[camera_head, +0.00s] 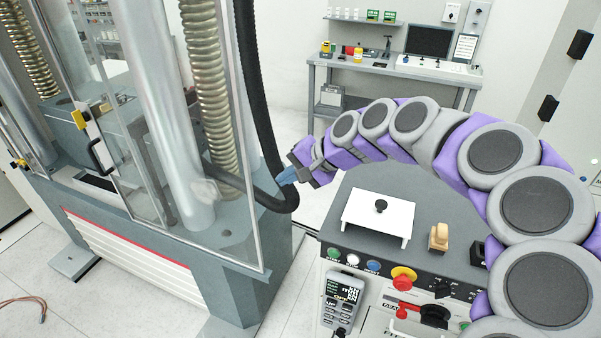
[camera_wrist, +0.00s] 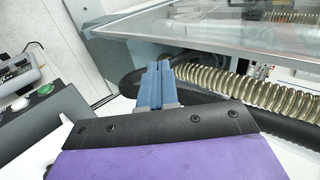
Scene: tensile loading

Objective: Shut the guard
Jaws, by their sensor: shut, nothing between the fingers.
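The guard (camera_head: 165,130) is a set of clear panels around the steel columns of the testing machine at left. A black handle (camera_head: 98,157) and a yellow latch piece (camera_head: 80,118) sit near a panel edge on its front. I cannot tell how far the door part stands open. A clear panel (camera_wrist: 235,38) also crosses the top of the wrist view. My gripper (camera_head: 286,177) is shut and empty, right of the guard, close to the black hose. Its blue fingers (camera_wrist: 155,85) show together in the wrist view. The handle is well to the left of it.
A black hose (camera_head: 250,90) hangs at the machine's right side, and a ribbed spring-like column (camera_wrist: 245,85) lies close past my fingers. A control console (camera_head: 350,225) with a white stand (camera_head: 380,220) is below my arm. A workbench (camera_head: 400,70) stands at the back.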

